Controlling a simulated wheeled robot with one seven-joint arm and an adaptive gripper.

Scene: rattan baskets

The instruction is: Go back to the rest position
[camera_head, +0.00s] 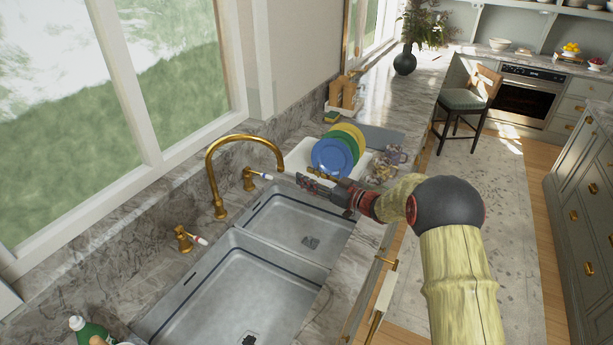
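My gripper (308,182) is at the end of my arm, which reaches in from the lower right. It is over the far basin of the double sink (255,283), in front of the dish rack. The fingers are small and dark here, so I cannot tell whether they are open or shut. I see no object clearly held in them.
A brass faucet (213,170) arches over the sink at left. Blue, green and yellow plates (332,157) stand in a white rack (299,157) just beyond my gripper. A green bottle (88,333) is at lower left.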

